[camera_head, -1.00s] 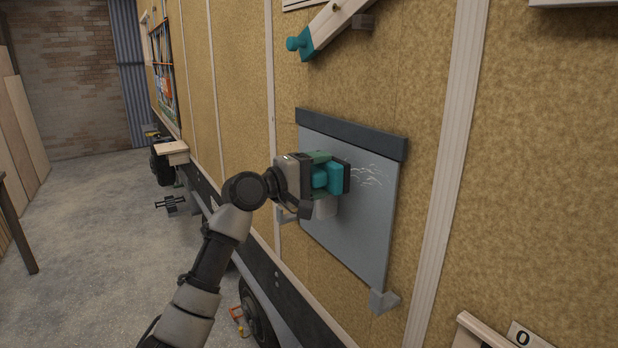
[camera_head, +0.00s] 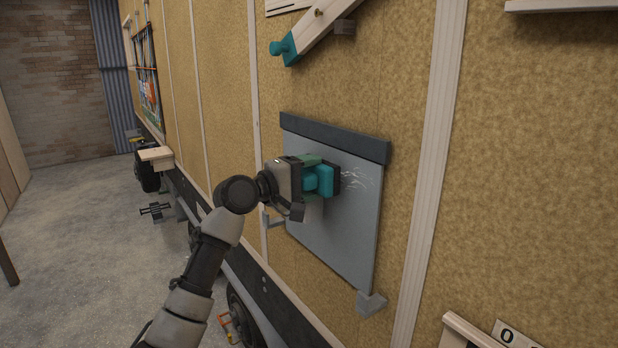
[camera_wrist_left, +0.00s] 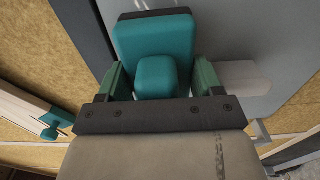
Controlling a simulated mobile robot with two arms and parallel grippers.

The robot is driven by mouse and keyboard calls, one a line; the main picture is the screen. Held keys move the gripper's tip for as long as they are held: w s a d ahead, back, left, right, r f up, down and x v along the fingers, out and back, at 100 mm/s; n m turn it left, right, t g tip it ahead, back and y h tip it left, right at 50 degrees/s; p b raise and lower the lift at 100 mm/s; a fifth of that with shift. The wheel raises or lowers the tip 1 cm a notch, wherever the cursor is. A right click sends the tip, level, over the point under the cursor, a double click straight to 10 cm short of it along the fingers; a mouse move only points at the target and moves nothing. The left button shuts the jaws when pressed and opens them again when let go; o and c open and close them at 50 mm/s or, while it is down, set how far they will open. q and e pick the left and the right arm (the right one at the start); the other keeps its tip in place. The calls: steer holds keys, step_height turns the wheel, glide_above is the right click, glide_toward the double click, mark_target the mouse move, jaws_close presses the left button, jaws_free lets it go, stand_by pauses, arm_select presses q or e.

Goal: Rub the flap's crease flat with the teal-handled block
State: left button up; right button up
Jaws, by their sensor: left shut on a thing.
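The grey flap (camera_head: 345,235) hangs on the tan trailer wall under a dark strip (camera_head: 335,137). Pale crease lines (camera_head: 362,178) show on its upper middle, just right of the block. My left gripper (camera_head: 308,180) is shut on the teal handle of the block (camera_head: 325,181), whose dark face is turned to the flap; I cannot tell if it touches. In the left wrist view the teal block (camera_wrist_left: 154,42) sits between the green fingers (camera_wrist_left: 160,82), in front of the grey flap (camera_wrist_left: 255,40). The block hides part of the flap. My right gripper is not in view.
A wooden arm with a teal end (camera_head: 287,49) is fixed to the wall above the flap. A small grey bracket (camera_head: 371,302) sits at the flap's lower right corner. A pale vertical batten (camera_head: 436,150) runs to the right. Floor is open at left.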

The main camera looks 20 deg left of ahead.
arm_select(q)
steer(key=shift+w+d, duration=0.45)
steer(key=shift+w, duration=0.15)
steer(key=shift+s+r+p, duration=0.1)
steer(key=shift+p, duration=0.25)
